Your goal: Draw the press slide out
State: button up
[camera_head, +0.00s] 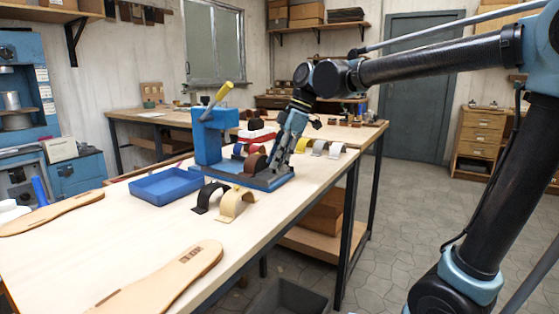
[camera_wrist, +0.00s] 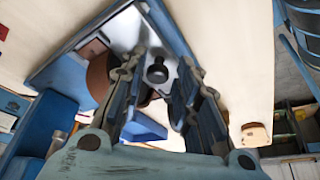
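The blue press (camera_head: 208,140) with its yellow-handled lever (camera_head: 221,95) stands on the workbench. Its flat base reaches right, toward my gripper (camera_head: 277,158). In the wrist view a grey metal slide surface (camera_wrist: 126,30) lies between blue rails. A round black knob (camera_wrist: 157,72) shows near its middle. My gripper (camera_wrist: 160,88) is open, with one finger on each side of the knob in the picture. I cannot tell whether either finger touches it. A brown curved piece (camera_wrist: 98,76) lies left of the fingers. The fingers hide part of the slide.
A blue tray (camera_head: 166,186) sits left of the press. A black strap (camera_head: 211,195) and a cream strap (camera_head: 235,204) stand in front of the base. More straps (camera_head: 319,147) stand behind my gripper. Sandal soles (camera_head: 165,278) lie on the near bench.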

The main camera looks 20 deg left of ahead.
jog(key=v, duration=1.2)
jog(key=shift+f, duration=0.1)
jog(key=w+d+f+m+t+h, duration=0.1)
jog(key=d+f+m+t, duration=0.1)
jog(key=d+f+m, duration=0.7)
jog(key=w+d+f+m+t, duration=0.15)
jog(key=d+f, duration=0.45)
jog(key=d, duration=0.8)
jog(key=s+d+f+m+h, duration=0.1)
jog(key=s+d+f+m, duration=0.2)
jog(key=d+f+m, duration=0.1)
jog(key=s+d+f+m+h, duration=0.1)
jog(key=s+d+f+m, duration=0.2)
jog(key=d+f+m, duration=0.2)
jog(key=s+d+f+m+t, duration=0.1)
jog(key=s+d+f+m, duration=0.2)
jog(key=d+f, duration=0.5)
notch_tip(320, 180, down, 3)
jog(key=shift+s+d+f+m+h, duration=0.15)
jog(key=shift+s+d+m+h, duration=0.2)
jog(key=shift+m, duration=0.4)
